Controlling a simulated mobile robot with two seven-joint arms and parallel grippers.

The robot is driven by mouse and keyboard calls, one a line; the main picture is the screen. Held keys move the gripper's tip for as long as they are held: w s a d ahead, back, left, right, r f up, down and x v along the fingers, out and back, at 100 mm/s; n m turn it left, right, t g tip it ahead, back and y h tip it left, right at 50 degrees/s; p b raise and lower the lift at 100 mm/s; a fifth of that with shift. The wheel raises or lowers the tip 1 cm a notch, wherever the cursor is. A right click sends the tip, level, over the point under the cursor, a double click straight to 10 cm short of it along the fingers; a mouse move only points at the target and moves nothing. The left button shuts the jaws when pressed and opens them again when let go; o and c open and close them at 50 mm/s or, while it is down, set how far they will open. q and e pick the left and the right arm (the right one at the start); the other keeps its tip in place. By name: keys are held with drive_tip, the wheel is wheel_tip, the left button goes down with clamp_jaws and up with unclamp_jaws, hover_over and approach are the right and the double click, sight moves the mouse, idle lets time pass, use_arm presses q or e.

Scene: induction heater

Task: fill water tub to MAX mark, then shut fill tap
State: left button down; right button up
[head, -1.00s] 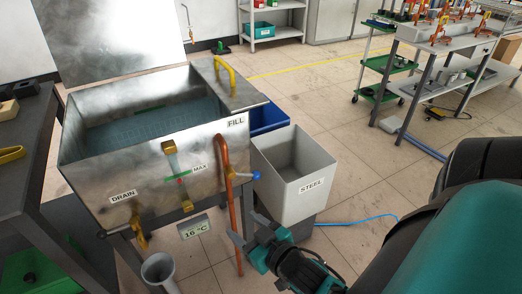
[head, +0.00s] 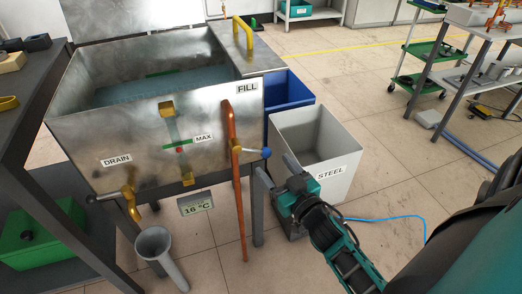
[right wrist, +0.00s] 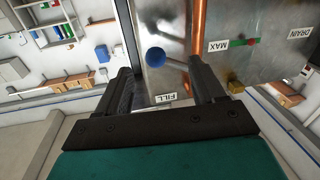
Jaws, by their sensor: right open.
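The steel water tub (head: 80,130) stands at left in the head view with bluish water (head: 150,86) inside. On its front are a sight gauge (head: 173,128) and a red mark by the MAX label (head: 203,138); the exact level in the gauge is too small to read. The fill tap's blue knob (head: 267,153) sticks out to the right of the copper pipe (head: 232,135). My right gripper (head: 275,167) is open and empty, just below the knob. In the right wrist view the knob (right wrist: 155,56) lies ahead, between the fingers (right wrist: 164,76). My left gripper is out of view.
A brass drain tap (head: 130,198) sits at the tub's lower left above a grey funnel pipe (head: 155,245). A grey STEEL bin (head: 335,158) and a blue bin (head: 290,97) stand right of the tub. A dark table (head: 25,110) is at left.

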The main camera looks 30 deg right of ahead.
sight(265, 155)
drive_tip(key=w, duration=0.5)
drive_tip(key=w+b, duration=0.1)
drive_tip(key=w, duration=0.2)
drive_tip(key=shift+w+d, duration=0.15)
drive_tip(key=shift+d, duration=0.15)
clamp_jaws()
